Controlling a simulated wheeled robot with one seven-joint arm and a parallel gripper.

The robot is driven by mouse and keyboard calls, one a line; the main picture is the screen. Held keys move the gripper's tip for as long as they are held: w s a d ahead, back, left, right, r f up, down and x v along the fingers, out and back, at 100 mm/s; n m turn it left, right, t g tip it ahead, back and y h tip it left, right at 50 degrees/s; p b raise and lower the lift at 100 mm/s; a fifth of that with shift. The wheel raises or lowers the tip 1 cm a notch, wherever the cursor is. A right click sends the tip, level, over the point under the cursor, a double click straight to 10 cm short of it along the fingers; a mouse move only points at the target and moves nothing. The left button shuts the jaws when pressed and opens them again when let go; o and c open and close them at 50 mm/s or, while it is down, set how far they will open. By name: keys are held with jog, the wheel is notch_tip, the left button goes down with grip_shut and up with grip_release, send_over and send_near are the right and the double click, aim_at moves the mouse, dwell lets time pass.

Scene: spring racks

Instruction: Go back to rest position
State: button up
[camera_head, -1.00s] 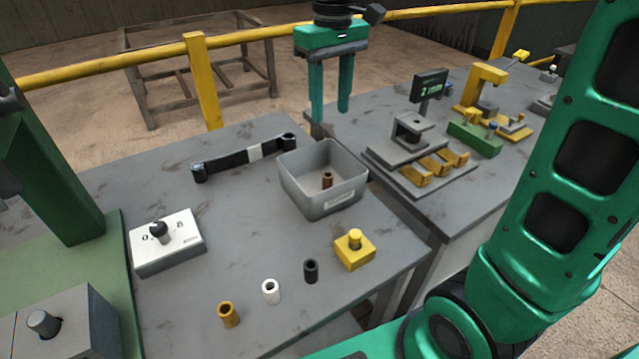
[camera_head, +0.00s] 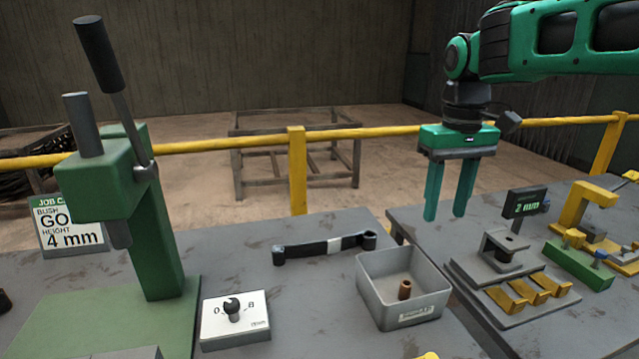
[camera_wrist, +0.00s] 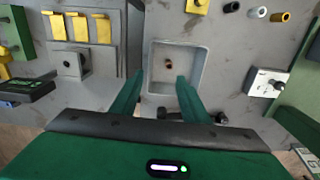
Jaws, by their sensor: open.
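My gripper (camera_head: 448,202) is green, open and empty, and points down. In the head view it hangs in the air above and behind the grey bin (camera_head: 372,292), apart from the table.
A green lever press (camera_head: 150,220) with a job card (camera_head: 70,232) stands left. A dial box (camera_head: 235,322) and a black link bar (camera_head: 325,246) lie on the table. Right are a gauge with display (camera_head: 524,202) and yellow fixtures (camera_head: 585,208). A yellow rail (camera_head: 225,143) runs behind.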

jog(key=s+d+f+m, duration=0.4)
jog(key=s+d+f, duration=0.3)
jog(key=s, duration=0.4)
jog(key=s+d+f+m, duration=0.4)
jog(key=s+d+f, duration=0.2)
jog(key=s, duration=0.6)
jog(key=shift+d+f, duration=0.35)
jog(key=shift+f, duration=0.55)
jog(key=shift+w+f, duration=0.2)
jog(key=shift+w, duration=0.35)
